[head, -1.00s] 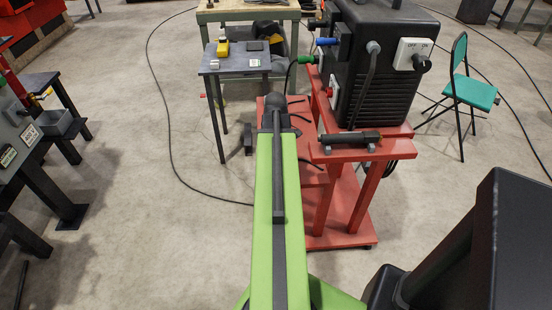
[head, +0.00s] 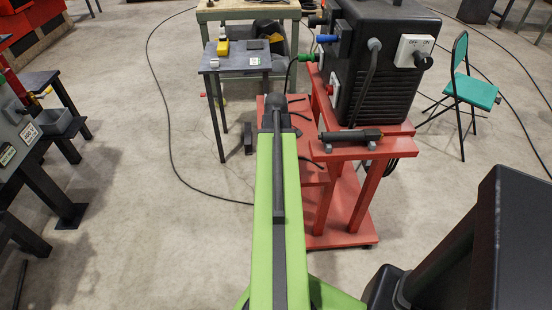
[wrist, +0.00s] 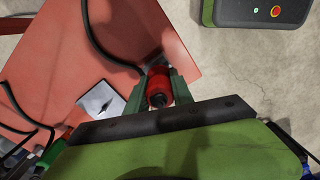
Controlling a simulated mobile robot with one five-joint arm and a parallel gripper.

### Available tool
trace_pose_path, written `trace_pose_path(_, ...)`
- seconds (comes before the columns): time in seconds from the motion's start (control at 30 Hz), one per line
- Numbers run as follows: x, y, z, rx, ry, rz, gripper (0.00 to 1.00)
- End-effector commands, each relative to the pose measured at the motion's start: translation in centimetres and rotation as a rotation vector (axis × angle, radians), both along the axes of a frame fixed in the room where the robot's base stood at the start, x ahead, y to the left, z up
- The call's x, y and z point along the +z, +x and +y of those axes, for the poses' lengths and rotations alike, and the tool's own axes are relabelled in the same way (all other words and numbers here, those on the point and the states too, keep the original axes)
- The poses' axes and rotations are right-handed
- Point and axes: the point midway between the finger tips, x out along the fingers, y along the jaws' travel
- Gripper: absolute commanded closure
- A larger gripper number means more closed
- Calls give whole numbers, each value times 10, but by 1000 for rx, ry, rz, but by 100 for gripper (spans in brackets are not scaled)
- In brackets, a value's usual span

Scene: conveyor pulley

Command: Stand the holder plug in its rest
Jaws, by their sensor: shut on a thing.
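The plug (wrist: 158,88), a red cylinder with a black end, is in the wrist view between the two green fingers of my gripper (wrist: 162,92). The fingers are shut on it, one on each side. It is over the edge of a red surface (wrist: 150,25). In the head view my arm hides the plug and the fingertips. I cannot make out the rest for the plug; a small grey patch beside the plug in the wrist view is partly hidden.
A black cable (wrist: 88,38) curves over the red surface towards the gripper. A pale plate (wrist: 97,104) lies at left. A black machine (head: 375,75) with a blue plug (head: 326,41) stands on the red cart (head: 340,238). A dark cylinder (head: 350,135) lies on its shelf. Open floor (head: 150,230) is at left.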

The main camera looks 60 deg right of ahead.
Motion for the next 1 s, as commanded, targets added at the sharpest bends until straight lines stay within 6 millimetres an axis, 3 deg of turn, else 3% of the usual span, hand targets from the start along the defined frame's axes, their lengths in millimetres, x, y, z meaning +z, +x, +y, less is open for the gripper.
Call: trace_pose_path(1.0,-16,0,0,0,0,0,100)
